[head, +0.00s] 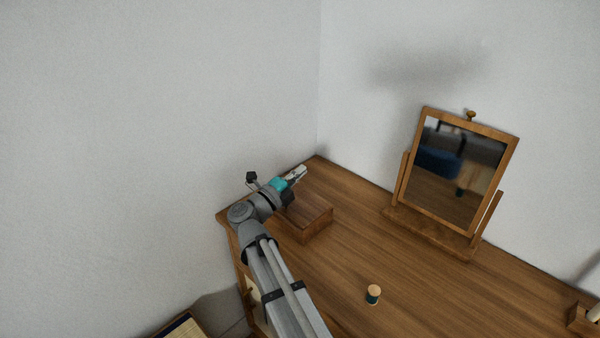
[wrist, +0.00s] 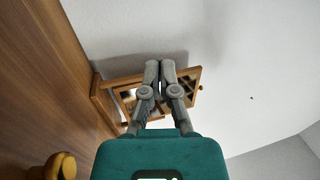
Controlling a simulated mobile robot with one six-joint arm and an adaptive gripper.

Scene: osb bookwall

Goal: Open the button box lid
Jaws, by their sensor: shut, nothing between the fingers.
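The button box (head: 317,224) is a low brown wooden box on the dresser top, near the left wall corner. Its flat top looks closed, but my wrist and gripper hide its far left part. My gripper (head: 301,171) is above the box's far side in the head view, pointing toward the back corner. Whether it touches the box I cannot tell. In the wrist view my gripper (wrist: 160,67) has its fingertips together with nothing between them. The box cannot be made out there.
A wooden-framed tilting mirror (head: 461,168) stands at the back of the dresser top (head: 350,245); the mirror (wrist: 102,100) also shows beyond my fingers. A thread spool (head: 373,294) stands in front. A small wooden holder (head: 582,319) is at right. White walls are close behind and left.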

